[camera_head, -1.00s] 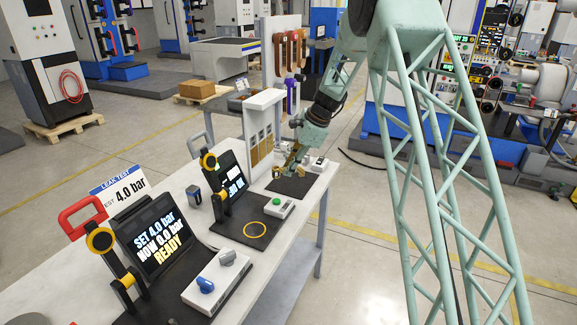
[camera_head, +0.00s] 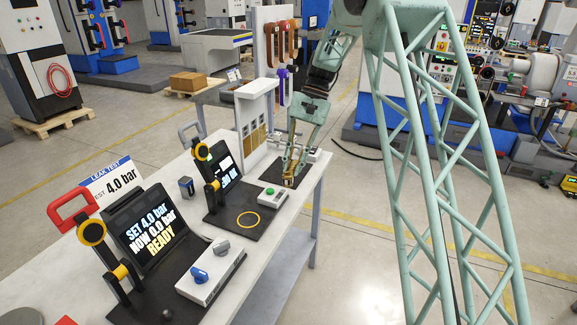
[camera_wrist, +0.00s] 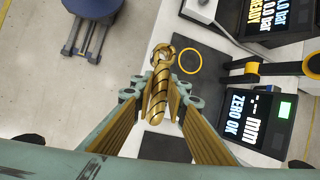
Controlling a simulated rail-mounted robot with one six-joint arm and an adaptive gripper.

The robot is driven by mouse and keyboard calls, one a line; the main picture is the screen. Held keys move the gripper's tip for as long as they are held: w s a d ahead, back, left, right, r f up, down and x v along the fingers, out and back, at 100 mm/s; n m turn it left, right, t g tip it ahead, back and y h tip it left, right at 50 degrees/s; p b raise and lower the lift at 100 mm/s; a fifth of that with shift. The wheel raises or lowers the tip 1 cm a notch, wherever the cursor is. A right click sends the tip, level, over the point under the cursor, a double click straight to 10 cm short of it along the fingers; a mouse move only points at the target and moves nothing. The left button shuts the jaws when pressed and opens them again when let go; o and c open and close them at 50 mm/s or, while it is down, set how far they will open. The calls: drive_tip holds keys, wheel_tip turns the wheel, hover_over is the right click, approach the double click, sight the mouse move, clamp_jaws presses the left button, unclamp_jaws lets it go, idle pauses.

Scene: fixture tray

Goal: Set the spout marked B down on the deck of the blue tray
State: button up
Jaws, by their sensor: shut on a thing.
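My gripper (camera_wrist: 160,100) is shut on a brass-coloured piece with a spiral body and a ring-like end (camera_wrist: 160,80). I cannot read a letter B on it, so I cannot tell for sure that it is the spout. In the head view my gripper (camera_head: 291,172) points down over the dark mat at the far end of the white bench, with the brass piece (camera_head: 289,181) small at its tips. I cannot tell whether the piece touches the mat. I cannot make out a blue tray in either view.
The white bench (camera_head: 277,228) carries a leak-test screen (camera_head: 150,230), a second screen (camera_head: 226,172), a switch box (camera_head: 212,270) and a dark plate with a yellow ring (camera_head: 247,219). Open floor lies right of the bench.

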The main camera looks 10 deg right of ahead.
drive_tip(key=shift+s+d+r+n, duration=0.15)
drive_tip(key=shift+s+r+n, duration=0.3)
drive_tip(key=shift+s+n, duration=0.4)
drive_tip(key=shift+s, duration=0.1)
